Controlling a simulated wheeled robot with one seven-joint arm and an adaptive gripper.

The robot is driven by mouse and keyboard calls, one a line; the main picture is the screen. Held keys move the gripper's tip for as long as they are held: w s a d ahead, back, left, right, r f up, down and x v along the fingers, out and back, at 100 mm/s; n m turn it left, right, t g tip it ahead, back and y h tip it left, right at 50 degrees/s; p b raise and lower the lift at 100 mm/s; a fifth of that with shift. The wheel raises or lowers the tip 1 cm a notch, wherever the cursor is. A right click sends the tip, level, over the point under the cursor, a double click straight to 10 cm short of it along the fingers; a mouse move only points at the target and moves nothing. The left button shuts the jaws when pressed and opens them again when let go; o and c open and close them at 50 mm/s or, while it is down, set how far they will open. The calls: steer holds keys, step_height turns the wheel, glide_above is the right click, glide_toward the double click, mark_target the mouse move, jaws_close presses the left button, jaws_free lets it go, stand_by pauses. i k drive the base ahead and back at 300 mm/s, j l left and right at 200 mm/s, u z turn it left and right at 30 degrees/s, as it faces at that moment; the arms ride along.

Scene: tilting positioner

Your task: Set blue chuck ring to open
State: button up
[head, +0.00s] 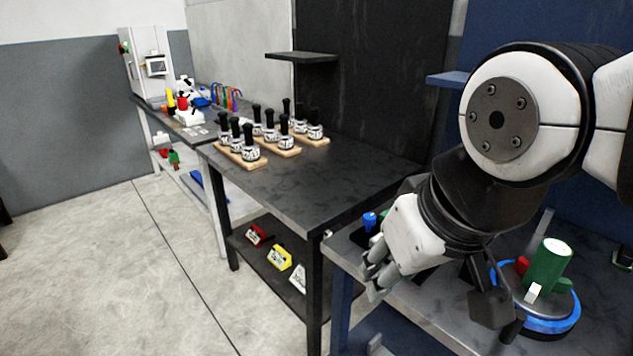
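The blue chuck ring (560,321) runs around a grey round plate on the bench at the lower right. A green cylinder (549,266) with a pale top stands on the plate, with a red block (522,265) and other small jaw-like pieces around it. Part of the ring's left side is hidden behind my arm. My gripper (373,272) is left of the ring, over the bench's left end, its fingers pointing down and left, apart from the ring. Nothing shows clearly between the fingers, and their gap is hard to make out.
A blue-topped part (370,219) stands just behind my gripper. A dark table (340,185) to the left bears wooden boards with several black-handled tool holders. Red and yellow blocks lie on its lower shelf. The floor (110,270) at left is clear.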

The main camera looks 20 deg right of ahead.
mark_target(509, 332)
steer(key=k+j+z, duration=0.25)
steer(key=k, duration=0.15)
steer(key=k+j+z, duration=0.25)
steer(key=k, duration=0.15)
steer(key=l, duration=0.1)
